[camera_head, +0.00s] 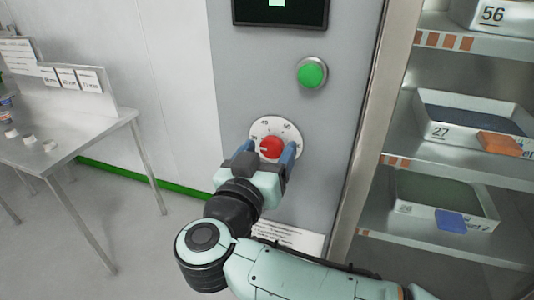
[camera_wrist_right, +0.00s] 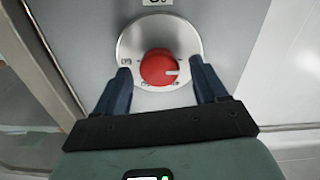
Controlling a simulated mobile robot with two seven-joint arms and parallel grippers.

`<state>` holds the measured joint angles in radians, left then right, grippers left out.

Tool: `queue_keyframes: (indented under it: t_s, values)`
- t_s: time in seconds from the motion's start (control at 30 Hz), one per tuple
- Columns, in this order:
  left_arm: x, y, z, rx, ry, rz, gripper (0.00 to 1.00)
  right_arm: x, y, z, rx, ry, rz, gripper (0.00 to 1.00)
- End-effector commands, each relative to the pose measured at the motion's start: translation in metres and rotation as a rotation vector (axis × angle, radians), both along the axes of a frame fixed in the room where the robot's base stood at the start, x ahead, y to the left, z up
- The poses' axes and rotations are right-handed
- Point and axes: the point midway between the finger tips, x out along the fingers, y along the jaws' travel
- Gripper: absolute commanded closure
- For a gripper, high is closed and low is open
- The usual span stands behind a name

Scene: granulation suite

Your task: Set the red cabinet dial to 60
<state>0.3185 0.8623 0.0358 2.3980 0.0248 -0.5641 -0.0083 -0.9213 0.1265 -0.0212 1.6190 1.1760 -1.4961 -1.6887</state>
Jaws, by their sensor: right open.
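The red dial (camera_head: 271,147) sits on a round pale scale plate on the grey cabinet panel (camera_head: 235,65). My left gripper is not in view.
A green button (camera_head: 312,73) and a dark display (camera_head: 280,12) are above the dial. A shelf rack (camera_head: 460,155) with trays stands to the right. A metal table (camera_head: 70,140) with small items stands at the left. A paper label is below the dial.

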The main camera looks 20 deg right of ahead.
Motion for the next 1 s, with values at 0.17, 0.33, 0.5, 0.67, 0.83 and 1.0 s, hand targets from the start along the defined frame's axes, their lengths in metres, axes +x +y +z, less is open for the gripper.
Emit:
queue_keyframes:
  t_s: [0.17,0.33,0.5,0.67,0.83,1.0]
  values:
    - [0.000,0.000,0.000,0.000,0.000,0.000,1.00,0.000,0.000,0.000,0.000,0.000,0.000,0.41]
    - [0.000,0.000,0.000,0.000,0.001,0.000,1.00,0.000,0.000,0.000,0.000,0.000,0.000,0.85]
    - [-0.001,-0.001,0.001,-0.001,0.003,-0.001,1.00,0.000,0.000,0.000,0.004,-0.003,0.000,0.84]
    - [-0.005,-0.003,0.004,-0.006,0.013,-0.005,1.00,-0.001,0.000,0.001,0.033,-0.023,-0.001,0.84]
    - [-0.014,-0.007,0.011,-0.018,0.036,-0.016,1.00,-0.001,-0.001,0.001,0.108,-0.072,-0.001,0.84]
    - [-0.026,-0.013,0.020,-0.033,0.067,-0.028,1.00,-0.001,-0.001,0.001,0.222,-0.150,-0.002,0.84]
